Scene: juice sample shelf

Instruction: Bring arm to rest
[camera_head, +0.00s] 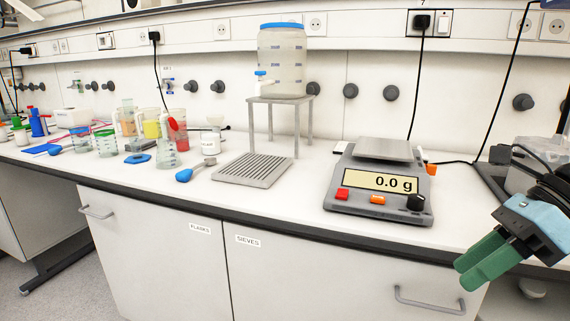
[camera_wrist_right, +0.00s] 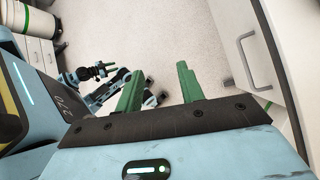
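My right gripper (camera_head: 466,276) hangs at the lower right of the head view, in front of the bench edge and right of the drawer handle. Its green fingers point down and left. In the right wrist view the two fingers (camera_wrist_right: 159,78) stand apart with nothing between them, so it is open and empty. What looks like my left gripper (camera_wrist_right: 106,69) shows small and far off in the right wrist view, above the floor; its opening is too small to tell. The left arm is not in the head view.
The bench top carries a scale (camera_head: 379,183) reading 0.0 g, a drain tray (camera_head: 253,169), a dispenser tank (camera_head: 282,60) on a stand (camera_head: 300,99) and several beakers at left. A drawer handle (camera_head: 430,301) is close to my right gripper. Below is open floor (camera_wrist_right: 165,35).

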